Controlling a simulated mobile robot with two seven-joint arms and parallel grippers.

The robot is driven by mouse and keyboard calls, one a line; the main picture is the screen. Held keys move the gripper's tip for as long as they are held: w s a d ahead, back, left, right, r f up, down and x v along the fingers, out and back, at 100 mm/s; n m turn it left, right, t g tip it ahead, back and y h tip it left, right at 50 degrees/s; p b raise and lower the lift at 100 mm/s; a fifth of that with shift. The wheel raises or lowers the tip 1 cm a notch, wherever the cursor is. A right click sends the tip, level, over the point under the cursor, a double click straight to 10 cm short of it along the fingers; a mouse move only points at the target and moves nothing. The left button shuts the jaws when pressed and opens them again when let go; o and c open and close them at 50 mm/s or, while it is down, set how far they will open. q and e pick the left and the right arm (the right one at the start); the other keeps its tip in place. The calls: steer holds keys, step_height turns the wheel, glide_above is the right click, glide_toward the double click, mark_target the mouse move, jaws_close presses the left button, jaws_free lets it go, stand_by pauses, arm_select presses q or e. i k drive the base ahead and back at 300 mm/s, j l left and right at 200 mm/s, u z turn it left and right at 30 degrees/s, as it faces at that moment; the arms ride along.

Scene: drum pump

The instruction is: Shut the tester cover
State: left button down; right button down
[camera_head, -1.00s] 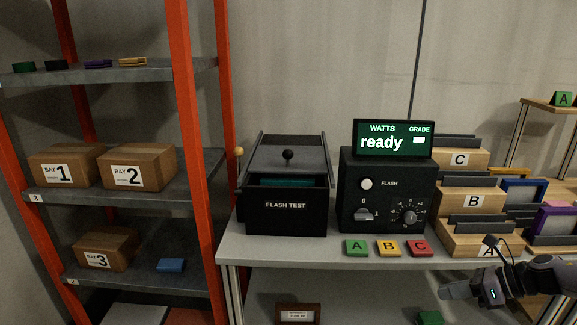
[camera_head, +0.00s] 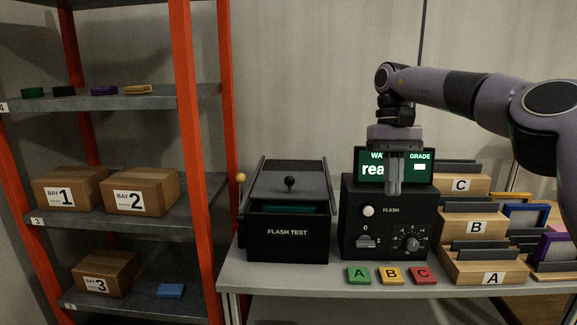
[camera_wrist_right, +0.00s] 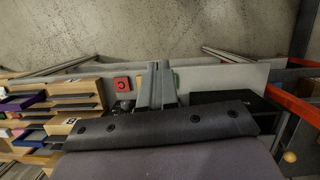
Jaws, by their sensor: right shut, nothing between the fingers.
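The flash tester (camera_head: 288,235) is a black box labelled FLASH TEST on the bench, left of the control unit. The front of the top is open, and something teal (camera_head: 288,209) shows inside. My right gripper (camera_head: 394,192) points down, shut and empty, in front of the control unit's screen, right of the tester. It also shows in the wrist view (camera_wrist_right: 162,85). My left gripper is not in view.
The control unit (camera_head: 386,250) has a lit screen partly hidden by my gripper. Green, yellow and red tiles (camera_head: 391,276) lie at the bench's front edge. Wooden card racks (camera_head: 480,270) stand right. An orange-framed shelf (camera_head: 190,150) stands left, beside a yellow ball knob (camera_head: 241,177).

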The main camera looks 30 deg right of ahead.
mark_target(269, 185)
steer(key=i, duration=1.5)
